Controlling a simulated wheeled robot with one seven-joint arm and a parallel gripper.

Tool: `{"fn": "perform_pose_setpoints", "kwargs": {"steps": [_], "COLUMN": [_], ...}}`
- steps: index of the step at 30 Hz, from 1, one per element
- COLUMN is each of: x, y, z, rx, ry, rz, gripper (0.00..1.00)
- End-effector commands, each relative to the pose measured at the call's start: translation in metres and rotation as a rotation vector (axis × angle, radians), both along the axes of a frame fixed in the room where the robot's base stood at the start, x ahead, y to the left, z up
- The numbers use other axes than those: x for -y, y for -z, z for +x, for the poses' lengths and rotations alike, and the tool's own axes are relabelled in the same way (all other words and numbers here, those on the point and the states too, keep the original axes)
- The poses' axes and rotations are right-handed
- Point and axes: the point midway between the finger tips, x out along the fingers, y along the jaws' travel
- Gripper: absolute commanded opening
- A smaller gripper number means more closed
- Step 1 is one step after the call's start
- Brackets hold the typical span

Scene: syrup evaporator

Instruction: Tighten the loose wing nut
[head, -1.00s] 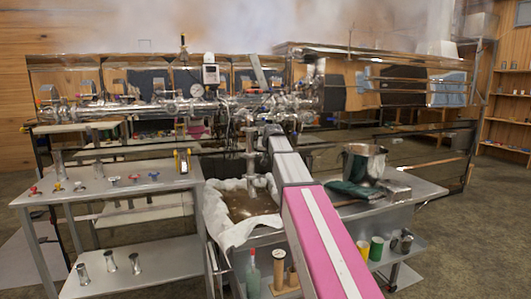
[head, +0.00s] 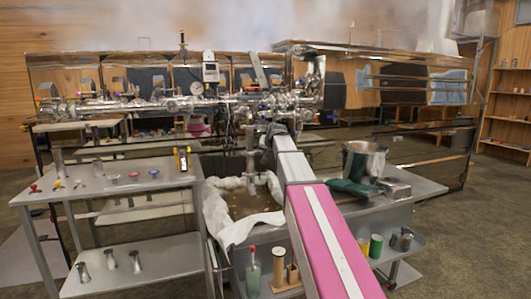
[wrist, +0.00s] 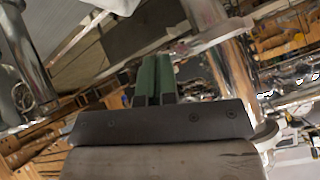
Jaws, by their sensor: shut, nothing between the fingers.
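The loose wing nut cannot be made out in either view; the fittings are too small in the head view. Steel pipework (head: 150,103) with clamps and valves runs along the front of the evaporator (head: 380,75). My gripper shows in the wrist view as two green fingers (wrist: 154,78) lying together, shut and empty. A vertical steel pipe (wrist: 238,75) with a pale collar (wrist: 222,36) stands just right of the fingers. I cannot tell whether they touch. In the head view my arm reaches the pipework, and its end is hard to make out there.
A steel cart (head: 125,181) with small fittings stands at left. A sink (head: 220,235) with white cloth is below the pipework. A steel pot (head: 362,160) and green cloth (head: 352,188) lie on the right counter. Floor (head: 460,230) is clear at right. Steam drifts above.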

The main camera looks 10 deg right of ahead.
Motion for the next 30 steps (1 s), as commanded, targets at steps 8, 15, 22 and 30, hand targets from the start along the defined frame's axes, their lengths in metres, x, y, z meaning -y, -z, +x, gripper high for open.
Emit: {"fn": "perform_pose_setpoints", "kwargs": {"steps": [8,15,22,30], "x": [0.001,0.003,0.005,0.005], "y": [0.002,0.005,0.009,0.013], "z": [0.0,0.0,0.0,0.0], "rx": [0.003,0.008,0.012,0.018], "ry": [0.0,0.001,0.0,0.0], "rz": [0.065,0.143,0.262,0.374], "gripper": [0.0,0.0,0.0,0.0]}}
